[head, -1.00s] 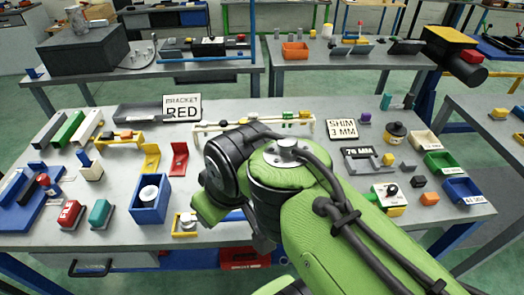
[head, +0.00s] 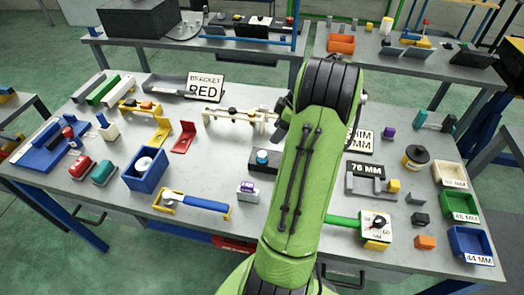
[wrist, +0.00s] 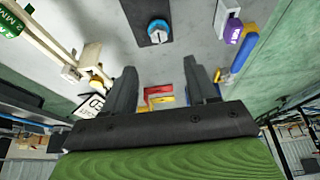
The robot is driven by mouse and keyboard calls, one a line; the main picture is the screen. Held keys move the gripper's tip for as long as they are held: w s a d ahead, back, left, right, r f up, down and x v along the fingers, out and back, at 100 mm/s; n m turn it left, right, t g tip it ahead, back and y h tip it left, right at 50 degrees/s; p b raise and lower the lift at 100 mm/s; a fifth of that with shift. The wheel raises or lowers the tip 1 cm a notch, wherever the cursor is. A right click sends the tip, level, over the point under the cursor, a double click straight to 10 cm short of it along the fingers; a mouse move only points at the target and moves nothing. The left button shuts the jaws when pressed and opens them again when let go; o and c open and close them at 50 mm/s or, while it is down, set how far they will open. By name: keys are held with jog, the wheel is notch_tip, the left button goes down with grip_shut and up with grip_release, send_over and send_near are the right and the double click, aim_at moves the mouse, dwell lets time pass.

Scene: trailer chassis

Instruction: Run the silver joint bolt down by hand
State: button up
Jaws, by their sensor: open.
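My gripper (wrist: 159,64) is open and empty in the wrist view, its two dark fingers spread above the bench. In the head view my green arm hides it. A cream rail frame (head: 238,118) stands mid-bench, its right end behind my arm; part of it shows in the wrist view (wrist: 42,42). I cannot pick out the silver joint bolt for sure in either view. The knob also shows beyond my fingertips in the wrist view (wrist: 158,30).
A small grey block with a purple top (head: 248,190) and a blue-handled tool (head: 200,203) lie nearer the front. Red (head: 183,138) and yellow (head: 160,132) brackets stand left. Blue (head: 470,243), green and cream bins line the right edge. Bare bench lies around the dark block.

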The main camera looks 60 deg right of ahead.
aim_at(263, 154)
jog(key=x, duration=1.1)
jog(key=shift+w+d+f+b, duration=0.1)
jog(key=shift+d+f+b, duration=0.05)
jog(key=shift+f+b, duration=0.3)
jog(key=c, duration=1.1)
jog(key=shift+o, duration=0.2)
